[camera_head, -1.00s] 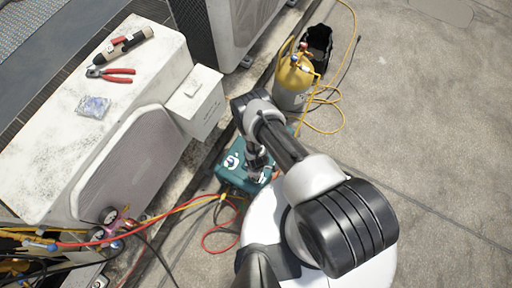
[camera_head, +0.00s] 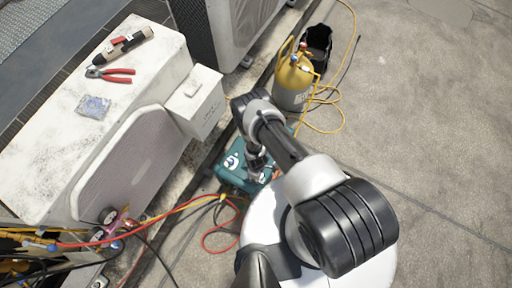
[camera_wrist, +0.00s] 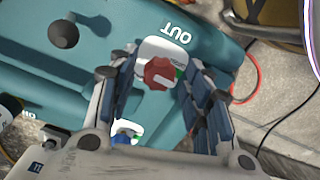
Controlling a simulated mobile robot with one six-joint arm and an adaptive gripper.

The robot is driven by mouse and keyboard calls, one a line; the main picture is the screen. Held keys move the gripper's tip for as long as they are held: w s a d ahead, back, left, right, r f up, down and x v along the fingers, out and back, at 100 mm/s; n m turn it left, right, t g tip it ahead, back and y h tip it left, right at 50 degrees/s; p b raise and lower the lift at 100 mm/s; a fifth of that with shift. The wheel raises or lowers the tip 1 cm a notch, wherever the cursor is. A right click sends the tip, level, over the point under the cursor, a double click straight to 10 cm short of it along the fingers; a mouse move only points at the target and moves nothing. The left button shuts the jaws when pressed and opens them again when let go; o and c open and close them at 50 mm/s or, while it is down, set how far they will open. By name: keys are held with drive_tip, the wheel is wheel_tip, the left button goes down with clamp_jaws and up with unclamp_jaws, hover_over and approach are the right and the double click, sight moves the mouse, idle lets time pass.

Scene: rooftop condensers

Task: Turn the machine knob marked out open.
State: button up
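The teal machine (camera_head: 232,172) stands on the ground beside the white condenser, partly hidden under my arm in the head view. In the wrist view its teal top (camera_wrist: 100,30) fills much of the picture. A red knob (camera_wrist: 158,74) sits on a white plate next to the word OUT, which reads upside down. A blue knob (camera_wrist: 122,140) on another white label is partly hidden by my gripper's body. My gripper (camera_wrist: 164,85) is open, with one finger on each side of the red knob. I cannot tell whether either finger touches it.
A yellow and grey cylinder (camera_head: 293,82) with a yellow hose stands behind the machine. Red and yellow hoses (camera_head: 180,207) run across the ground to gauges (camera_head: 108,216). The condenser (camera_head: 130,110) is close on the left, with pliers (camera_head: 110,74) on top. Open concrete (camera_head: 430,130) lies to the right.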

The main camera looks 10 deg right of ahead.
drive_tip(key=shift+r, duration=0.1)
wheel_tip(320, 180, up, 12)
idle(0.6)
idle(0.4)
drive_tip(key=w+r+m+t, duration=0.1)
drive_tip(key=w+r, duration=0.5)
drive_tip(key=r, duration=0.2)
drive_tip(key=w+r+m, duration=0.2)
drive_tip(key=w+r, duration=0.4)
drive_tip(key=r, duration=0.3)
wheel_tip(320, 180, up, 20)
drive_tip(key=w+d+m+t, duration=0.1)
drive_tip(key=w+d+m, duration=0.1)
drive_tip(key=w+m, duration=0.1)
drive_tip(key=s+d+r+m, duration=0.2)
drive_tip(key=s+r, duration=0.1)
drive_tip(key=r, duration=0.9)
drive_tip(key=s+d+r+m+t, duration=0.1)
drive_tip(key=s+d+r+m, duration=0.1)
drive_tip(key=s+r, duration=0.5)
drive_tip(key=s+d+r+m+t, duration=0.1)
drive_tip(key=s+d+r+m, duration=0.2)
drive_tip(key=s+r, duration=0.4)
drive_tip(key=s, duration=0.5)
drive_tip(key=shift+s+r+t, duration=0.25)
drive_tip(key=shift+r+t, duration=0.05)
drive_tip(key=shift+r, duration=0.1)
